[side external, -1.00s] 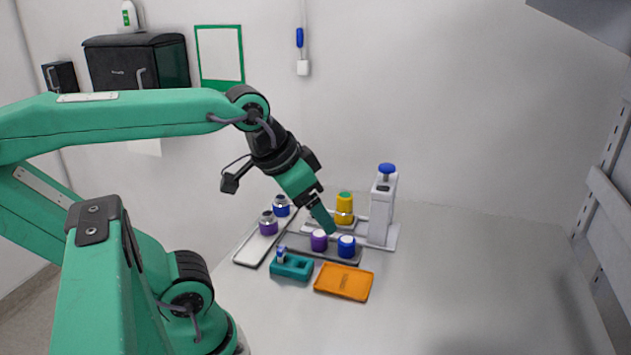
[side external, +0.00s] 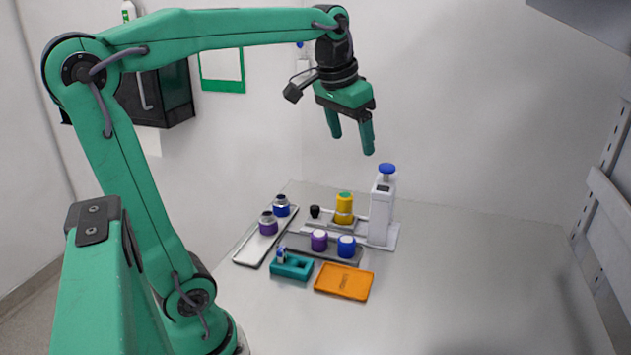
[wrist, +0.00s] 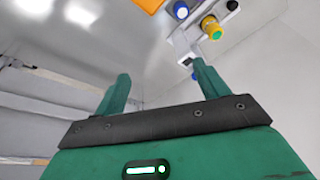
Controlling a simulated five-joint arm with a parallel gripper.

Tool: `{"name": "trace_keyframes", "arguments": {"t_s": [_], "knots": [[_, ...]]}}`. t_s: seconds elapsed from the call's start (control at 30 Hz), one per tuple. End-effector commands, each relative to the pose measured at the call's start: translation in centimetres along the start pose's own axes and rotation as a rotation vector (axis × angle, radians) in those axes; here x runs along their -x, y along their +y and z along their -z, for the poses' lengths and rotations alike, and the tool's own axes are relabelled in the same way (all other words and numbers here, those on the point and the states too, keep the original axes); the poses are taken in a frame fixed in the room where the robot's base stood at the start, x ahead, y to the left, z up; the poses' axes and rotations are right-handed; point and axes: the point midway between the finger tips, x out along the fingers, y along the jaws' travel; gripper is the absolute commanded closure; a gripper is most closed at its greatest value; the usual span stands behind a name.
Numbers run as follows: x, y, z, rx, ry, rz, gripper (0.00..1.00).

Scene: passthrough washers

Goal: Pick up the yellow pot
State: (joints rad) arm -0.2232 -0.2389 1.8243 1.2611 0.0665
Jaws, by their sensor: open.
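The yellow pot (side external: 344,203) stands upright in the side view, on the base of the white press-like device (side external: 383,210), left of its column. It has a green top and a pale band near its lower part. My gripper (side external: 352,144) is open and empty, fingers pointing down, well above the pot and apart from it. In the wrist view the pot (wrist: 210,25) shows near the top right, beyond the right finger of my gripper (wrist: 160,88). Nothing is between the fingers.
A grey tray (side external: 295,246) holds a purple pot (side external: 319,240) and a blue pot (side external: 346,246). A teal holder (side external: 291,268) and an orange tray (side external: 344,282) lie in front. The table's right side is clear.

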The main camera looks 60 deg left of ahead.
Motion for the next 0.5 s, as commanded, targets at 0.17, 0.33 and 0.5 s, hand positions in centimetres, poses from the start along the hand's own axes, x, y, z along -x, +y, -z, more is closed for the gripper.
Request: {"name": "trace_keyframes", "arguments": {"t_s": [0.17, 0.33, 0.5], "knots": [[-0.9, -2.6, 3.4, 0.042, -0.054, 0.012, 0.27], [-2.1, -5.2, 6.1, 0.079, -0.104, 0.019, 0.27], [-3.7, -8.2, 8.4, 0.117, -0.151, 0.024, 0.27]]}}
